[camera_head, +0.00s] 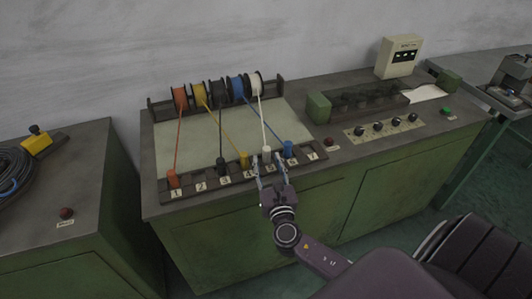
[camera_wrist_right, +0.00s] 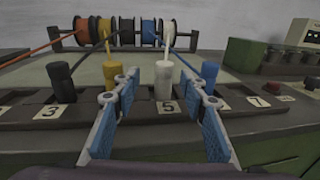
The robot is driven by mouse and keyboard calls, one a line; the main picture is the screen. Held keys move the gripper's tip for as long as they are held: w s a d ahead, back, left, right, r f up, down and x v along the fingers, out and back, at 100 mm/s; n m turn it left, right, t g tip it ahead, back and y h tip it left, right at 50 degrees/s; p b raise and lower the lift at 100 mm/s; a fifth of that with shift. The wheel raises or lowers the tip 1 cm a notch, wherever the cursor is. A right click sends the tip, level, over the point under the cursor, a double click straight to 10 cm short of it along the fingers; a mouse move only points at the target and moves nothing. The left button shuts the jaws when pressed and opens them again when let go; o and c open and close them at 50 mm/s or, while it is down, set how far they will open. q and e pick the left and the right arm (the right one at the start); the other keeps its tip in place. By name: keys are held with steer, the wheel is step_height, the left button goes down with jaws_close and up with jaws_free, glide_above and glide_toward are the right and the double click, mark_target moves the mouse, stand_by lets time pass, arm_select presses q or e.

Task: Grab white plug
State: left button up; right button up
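The white plug (camera_head: 267,153) stands upright at slot 5 of the numbered strip (camera_head: 321,157), with a white cord running up to a spool. It also shows in the right wrist view (camera_wrist_right: 164,79), a little right of centre, between the blue-padded fingers as seen from there. My right gripper (camera_head: 267,160) is open at the front of the strip, its fingers spread to either side of the plug. I see no clear contact; how far the fingertips reach past the plug is hard to tell. My left gripper is not in view.
A yellow plug (camera_wrist_right: 111,74) stands close left and a blue plug (camera_wrist_right: 209,76) close right of the fingers. A black plug (camera_head: 221,166) and an orange plug (camera_head: 172,178) stand farther left. Coloured spools (camera_head: 218,91) sit in a rack behind. Knobs (camera_head: 379,126) are to the right.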

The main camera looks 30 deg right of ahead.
mark_target(267, 154)
steer(key=x, duration=0.2)
steer(key=p+x, duration=0.1)
steer(key=x, duration=0.1)
steer(key=shift+d, duration=0.4)
steer(key=shift+w+d+f, duration=0.1)
steer(key=shift+w+d, duration=0.05)
steer(key=shift+w, duration=0.2)
steer(key=c, duration=1)
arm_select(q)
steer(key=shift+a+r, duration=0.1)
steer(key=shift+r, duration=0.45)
arm_select(e)
jaws_close()
